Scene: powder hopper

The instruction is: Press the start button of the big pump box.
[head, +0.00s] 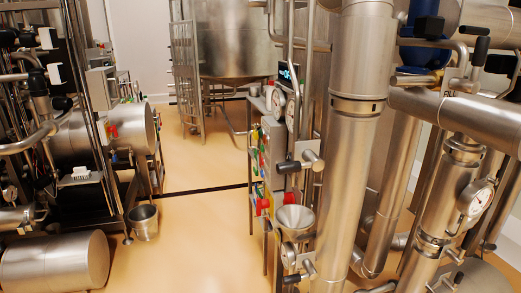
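A grey metal box (272,135) stands on a frame in the middle of the view, seen almost edge-on. Its left-facing side carries several small coloured parts, green, yellow, red and blue, that look like buttons or switches. This may be the big pump box, but I cannot read any label. I cannot tell which part is the start button. A small dark display (288,73) with lit digits sits above the box. Neither of my grippers shows in the head view.
Thick steel pipes (355,120), a gauge (476,198) and a steel funnel (294,220) crowd the right side. Tanks and racks fill the left, with a metal bucket (144,222) on the floor. A large tank (236,40) stands behind. The orange floor (195,225) between is clear.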

